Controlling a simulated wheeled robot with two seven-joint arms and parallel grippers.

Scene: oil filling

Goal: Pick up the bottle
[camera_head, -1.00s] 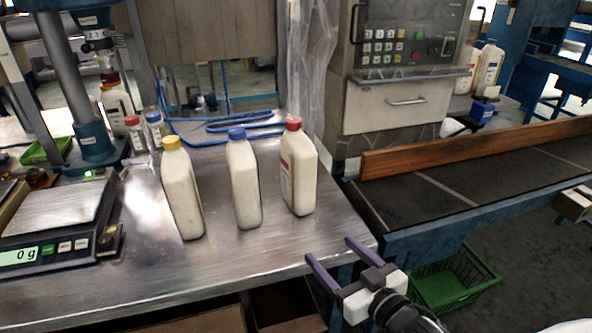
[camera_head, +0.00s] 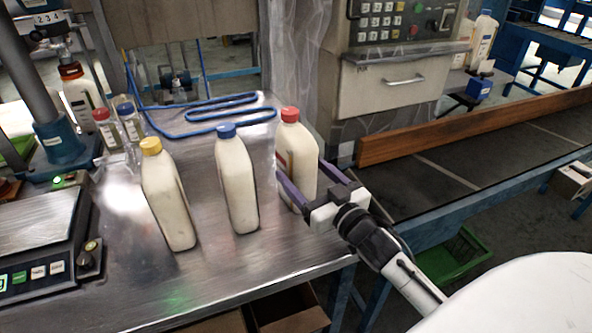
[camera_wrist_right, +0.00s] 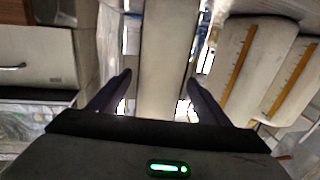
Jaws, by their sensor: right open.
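Three cream bottles stand upright in a row on the metal table in the head view: a yellow-capped bottle (camera_head: 170,200), a blue-capped bottle (camera_head: 237,188) and a red-capped bottle (camera_head: 297,150). My right gripper (camera_head: 300,168) is open at the red-capped bottle, with one purple finger on each side of its body. In the right wrist view a pale bottle body (camera_wrist_right: 166,50) fills the gap between the fingers of my right gripper (camera_wrist_right: 157,84). I cannot tell whether the fingers touch it. My left gripper is not in view.
The scale (camera_head: 40,240) is at the left of the table. A conveyor (camera_head: 470,165) with a wooden side board (camera_head: 480,125) runs at the right. The table's front is clear.

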